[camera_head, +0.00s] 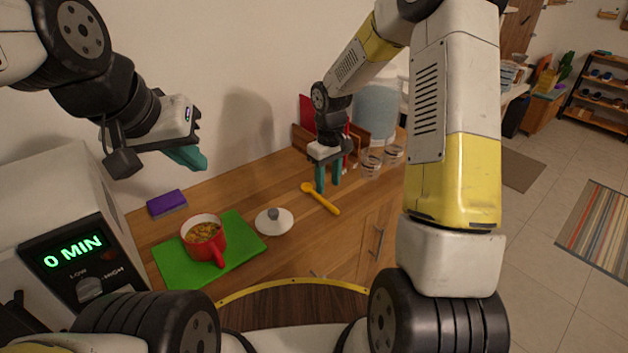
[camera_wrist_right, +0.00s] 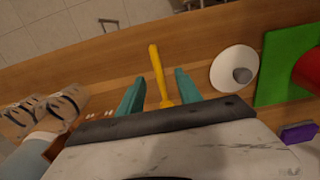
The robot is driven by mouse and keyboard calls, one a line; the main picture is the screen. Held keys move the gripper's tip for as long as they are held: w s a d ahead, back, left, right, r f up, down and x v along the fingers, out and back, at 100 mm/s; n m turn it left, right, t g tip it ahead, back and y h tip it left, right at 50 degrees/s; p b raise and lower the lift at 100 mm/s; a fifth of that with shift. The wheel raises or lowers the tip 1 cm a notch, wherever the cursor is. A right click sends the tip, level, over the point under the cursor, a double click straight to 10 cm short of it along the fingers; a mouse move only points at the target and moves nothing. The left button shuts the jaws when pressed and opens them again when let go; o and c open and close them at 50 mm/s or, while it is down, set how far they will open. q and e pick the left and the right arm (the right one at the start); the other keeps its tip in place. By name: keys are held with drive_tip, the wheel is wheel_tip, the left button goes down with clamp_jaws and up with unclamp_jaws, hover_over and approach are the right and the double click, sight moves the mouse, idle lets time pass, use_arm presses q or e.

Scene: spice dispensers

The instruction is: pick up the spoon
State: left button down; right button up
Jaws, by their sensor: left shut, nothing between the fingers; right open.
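The yellow spoon (camera_head: 321,198) lies on the wooden counter, its handle toward the front edge. In the right wrist view the spoon (camera_wrist_right: 157,72) shows between the fingers, with its near end partly hidden by my gripper. My right gripper (camera_head: 328,178) is open and points down just above the spoon's bowl end. Its teal fingers (camera_wrist_right: 158,92) stand on either side of the spoon; I cannot tell whether they touch it. My left gripper (camera_head: 190,160) is shut and empty, raised at the left above the counter.
A white lid (camera_head: 281,224) lies left of the spoon. A red pot (camera_head: 204,238) of food sits on a green board (camera_head: 250,240). A purple sponge (camera_head: 167,204) and a white microwave (camera_head: 60,190) are further left. Glasses (camera_head: 372,165) stand right of my right gripper.

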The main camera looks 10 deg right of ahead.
sight(329, 203)
drive_tip(key=f, duration=0.7)
drive_tip(key=shift+w+d+f, duration=0.2)
drive_tip(key=shift+d+f, duration=0.05)
drive_tip(key=shift+f, duration=0.05)
clamp_jaws()
